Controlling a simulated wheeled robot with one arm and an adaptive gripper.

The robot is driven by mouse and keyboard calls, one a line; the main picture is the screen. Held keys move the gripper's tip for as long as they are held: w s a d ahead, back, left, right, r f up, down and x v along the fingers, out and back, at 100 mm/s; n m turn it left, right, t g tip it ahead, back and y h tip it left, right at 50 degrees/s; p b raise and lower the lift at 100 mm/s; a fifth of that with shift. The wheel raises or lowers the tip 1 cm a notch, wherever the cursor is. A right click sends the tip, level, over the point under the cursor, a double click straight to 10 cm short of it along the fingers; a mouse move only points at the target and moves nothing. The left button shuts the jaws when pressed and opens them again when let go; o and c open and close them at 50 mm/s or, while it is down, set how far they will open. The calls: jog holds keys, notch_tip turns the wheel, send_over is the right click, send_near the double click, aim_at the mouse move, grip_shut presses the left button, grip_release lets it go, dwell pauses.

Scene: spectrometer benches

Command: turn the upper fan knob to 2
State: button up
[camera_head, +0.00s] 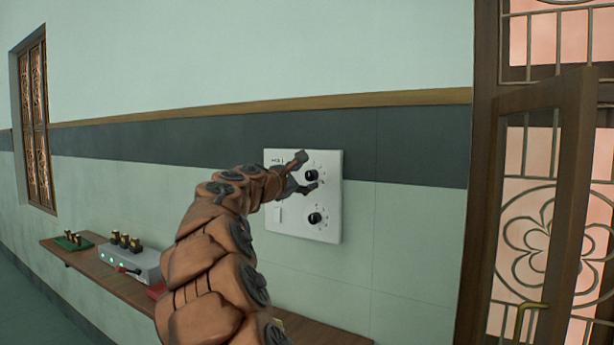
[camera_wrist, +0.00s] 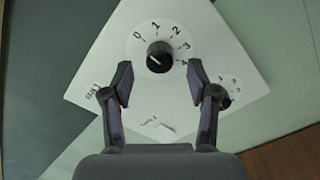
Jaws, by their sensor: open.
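A white wall panel (camera_head: 285,230) carries two round black knobs, one above the other. The upper fan knob (camera_head: 312,175) has a dial numbered 0 to 4, readable in the wrist view around the knob (camera_wrist: 160,56). A small pale mark shows on the knob's lower left, but I cannot tell surely which number it indicates. My gripper (camera_head: 307,172) is open at the upper knob, reaching in from the left. In the wrist view its fingertips (camera_wrist: 160,80) are spread to either side, and the knob shows between and beyond them; no contact is visible.
The lower knob (camera_head: 315,218) sits just below; in the wrist view a finger partly hides its dial. A white switch (camera_head: 278,214) is on the panel's left. A wooden shelf (camera_head: 95,272) below bears a grey box (camera_head: 135,262). A wooden door (camera_head: 545,200) stands at the right.

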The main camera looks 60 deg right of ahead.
aim_at(311, 176)
jog(key=shift+d, duration=1.2)
grip_shut()
